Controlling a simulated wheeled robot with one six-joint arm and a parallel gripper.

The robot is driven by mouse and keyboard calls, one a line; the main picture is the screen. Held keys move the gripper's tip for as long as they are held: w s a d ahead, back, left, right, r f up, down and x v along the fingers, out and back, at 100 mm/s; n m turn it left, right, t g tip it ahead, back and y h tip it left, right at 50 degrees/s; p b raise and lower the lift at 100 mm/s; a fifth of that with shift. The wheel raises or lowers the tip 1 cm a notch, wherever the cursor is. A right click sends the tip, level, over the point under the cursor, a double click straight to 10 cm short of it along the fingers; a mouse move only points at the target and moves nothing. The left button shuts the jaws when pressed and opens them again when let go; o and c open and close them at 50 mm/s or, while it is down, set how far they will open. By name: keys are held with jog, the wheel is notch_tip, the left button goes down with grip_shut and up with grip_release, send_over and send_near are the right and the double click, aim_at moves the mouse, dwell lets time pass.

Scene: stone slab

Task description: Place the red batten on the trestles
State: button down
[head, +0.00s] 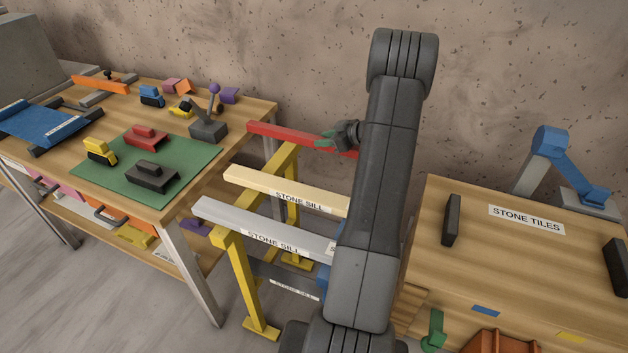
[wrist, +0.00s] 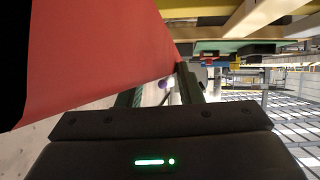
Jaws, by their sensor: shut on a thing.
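The red batten (head: 285,135) is long and narrow and lies level at the far end of the yellow trestles (head: 240,280). My gripper (head: 335,139) is shut on it, right of its visible middle. My arm hides part of its right end. In the wrist view the red batten (wrist: 95,55) fills the upper left, between the fingers of my gripper (wrist: 160,88). A cream sill (head: 255,183) and a grey sill (head: 225,215), both labelled STONE SILL, lie across the trestles nearer to me. I cannot tell whether the batten touches the trestle top.
A wooden table (head: 165,200) with a green mat (head: 195,160), toy vehicles and blocks stands at left. A wooden bench (head: 470,260) labelled STONE TILES, with two dark blocks, stands at right. A speckled wall (head: 250,50) is close behind the batten.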

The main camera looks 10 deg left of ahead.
notch_tip(320, 180, down, 8)
dwell(0.5)
jog(key=shift+f, duration=0.2)
jog(key=c, duration=1)
grip_release()
jog(key=v, duration=1.2)
jog(key=shift+r, duration=0.1)
